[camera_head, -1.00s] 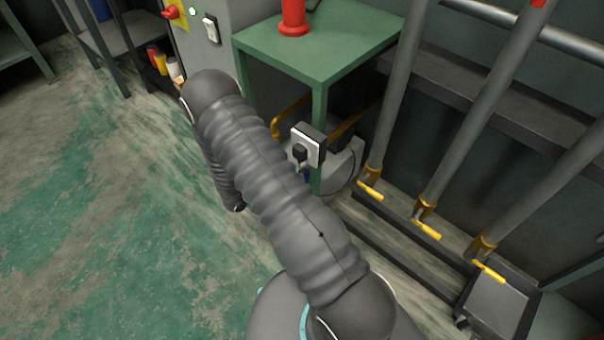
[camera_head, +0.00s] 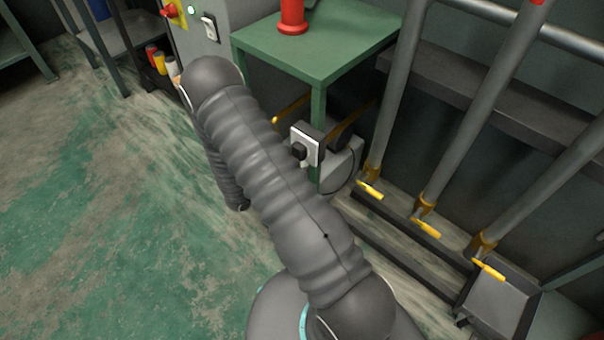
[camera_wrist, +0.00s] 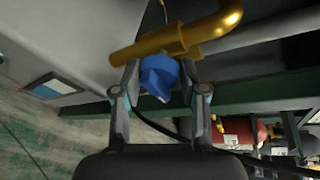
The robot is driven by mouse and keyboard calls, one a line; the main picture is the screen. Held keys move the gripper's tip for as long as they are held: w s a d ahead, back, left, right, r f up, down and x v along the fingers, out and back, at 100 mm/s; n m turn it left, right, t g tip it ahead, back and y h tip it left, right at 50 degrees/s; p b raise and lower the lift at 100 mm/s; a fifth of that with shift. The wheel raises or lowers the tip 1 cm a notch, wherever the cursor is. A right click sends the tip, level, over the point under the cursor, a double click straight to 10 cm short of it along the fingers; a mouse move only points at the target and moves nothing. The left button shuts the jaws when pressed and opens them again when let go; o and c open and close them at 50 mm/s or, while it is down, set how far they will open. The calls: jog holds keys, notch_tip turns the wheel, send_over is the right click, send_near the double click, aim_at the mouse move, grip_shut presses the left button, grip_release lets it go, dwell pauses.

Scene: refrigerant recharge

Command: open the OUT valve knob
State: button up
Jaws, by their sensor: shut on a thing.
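A blue valve knob (camera_wrist: 158,76) sits on a brass pipe (camera_wrist: 180,42) in the wrist view. My gripper (camera_wrist: 160,84) has one finger on each side of the knob and is shut on it. No label shows on the knob, so I cannot tell from the picture whether it is marked OUT. In the head view my arm hides the gripper and the knob.
A green table (camera_head: 318,52) with a red cylinder (camera_head: 292,16) stands beyond my arm. A boxed switch (camera_head: 307,145) is on its leg. Grey pipes with yellow-handled valves (camera_head: 428,229) stand at right. The floor at left is clear.

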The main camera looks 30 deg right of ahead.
jog(key=shift+f, duration=0.1)
jog(key=o, duration=1.1)
jog(key=shift+a, duration=0.1)
jog(key=v, duration=1.2)
